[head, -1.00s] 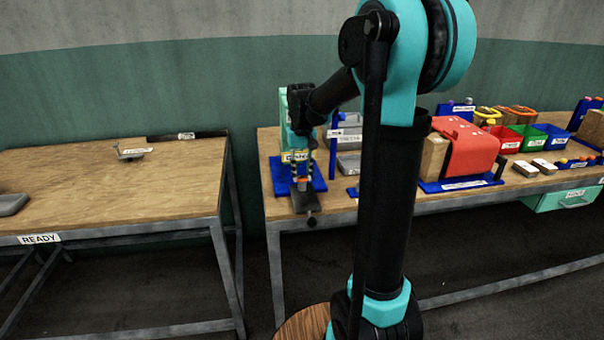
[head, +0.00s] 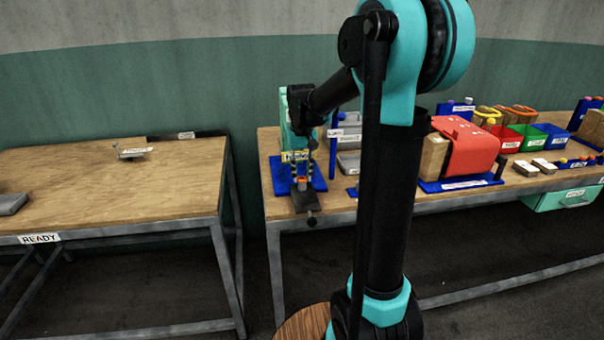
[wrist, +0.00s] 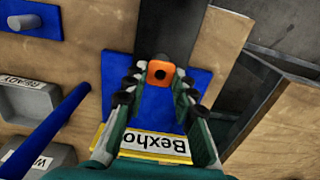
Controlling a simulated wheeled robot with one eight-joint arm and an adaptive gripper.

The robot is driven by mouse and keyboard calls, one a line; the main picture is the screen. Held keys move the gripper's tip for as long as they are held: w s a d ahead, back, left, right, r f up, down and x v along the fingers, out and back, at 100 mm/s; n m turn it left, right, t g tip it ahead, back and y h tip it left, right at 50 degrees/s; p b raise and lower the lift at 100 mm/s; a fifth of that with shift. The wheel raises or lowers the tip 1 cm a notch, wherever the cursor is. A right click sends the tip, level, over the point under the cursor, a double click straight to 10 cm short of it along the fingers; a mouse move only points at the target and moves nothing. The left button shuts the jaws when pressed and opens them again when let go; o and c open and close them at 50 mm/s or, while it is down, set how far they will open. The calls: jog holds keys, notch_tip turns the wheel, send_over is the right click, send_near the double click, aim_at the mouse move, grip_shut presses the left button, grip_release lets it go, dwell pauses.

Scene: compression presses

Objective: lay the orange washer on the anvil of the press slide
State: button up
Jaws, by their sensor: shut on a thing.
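The orange washer (wrist: 160,73) is a small orange square-looking piece with a dark central hole. It sits between the fingertips of my gripper (wrist: 160,77), which is shut on it. It also shows as a small orange spot in the head view (head: 302,180), below my gripper (head: 302,173). The press slide (head: 306,201) is a dark grey bar with a black knob at its front end; in the wrist view the slide (wrist: 167,28) runs out beyond the washer. The anvil is not clearly visible. I cannot tell whether the washer touches the slide.
The press's blue base (wrist: 152,108) and yellow-edged label (wrist: 155,143) lie between my fingers. A blue post (wrist: 45,122) and grey trays (wrist: 30,100) stand close at left. The left table (head: 110,190) is mostly clear.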

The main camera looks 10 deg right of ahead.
jog(key=o, duration=0.7)
jog(key=shift+o, duration=0.2)
